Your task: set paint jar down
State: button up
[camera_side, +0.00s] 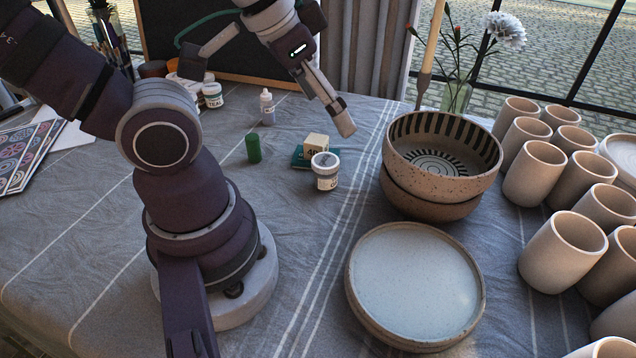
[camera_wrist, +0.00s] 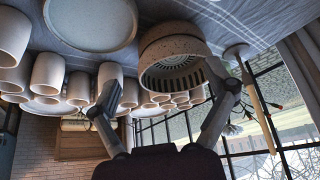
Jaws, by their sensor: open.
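A paint jar (camera_side: 325,172) with a pale lid and a printed label stands upright on the cloth near the middle of the table. Another paint jar, labelled teal (camera_side: 212,95), stands farther back on the left. My gripper (camera_side: 268,98) is open and empty, its fingers spread wide above the table behind the front jar. One finger ends above and behind that jar, apart from it. In the wrist view my gripper (camera_wrist: 166,85) also shows open, with nothing between the fingers. No paint jar can be made out in the wrist view.
A green box with a cream block (camera_side: 316,143), a green cylinder (camera_side: 253,148) and a small bottle (camera_side: 267,108) stand near the front jar. Stacked bowls (camera_side: 440,180), a plate (camera_side: 368,308) and several cups (camera_side: 535,172) fill the right. Cloth in front of the jar is clear.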

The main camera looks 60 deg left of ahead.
jog(key=m+g+y, duration=0.7)
jog(key=m+y, duration=0.5)
jog(key=m, duration=0.4)
send_near(332, 171)
jog(key=shift+s+a+f, duration=0.15)
jog(key=shift+a+f, duration=0.45)
jog(key=shift+f, duration=0.05)
jog(key=shift+a+f+m+t+y, duration=0.15)
jog(key=shift+f+m+t+y, duration=0.45)
jog(key=shift+m, duration=0.4)
jog(key=x, duration=1)
jog(key=shift+s+a+r, duration=0.15)
jog(key=shift+s, duration=0.2)
jog(key=c, duration=1.3)
jog(key=shift+r, duration=0.15)
jog(key=shift+c, duration=0.2)
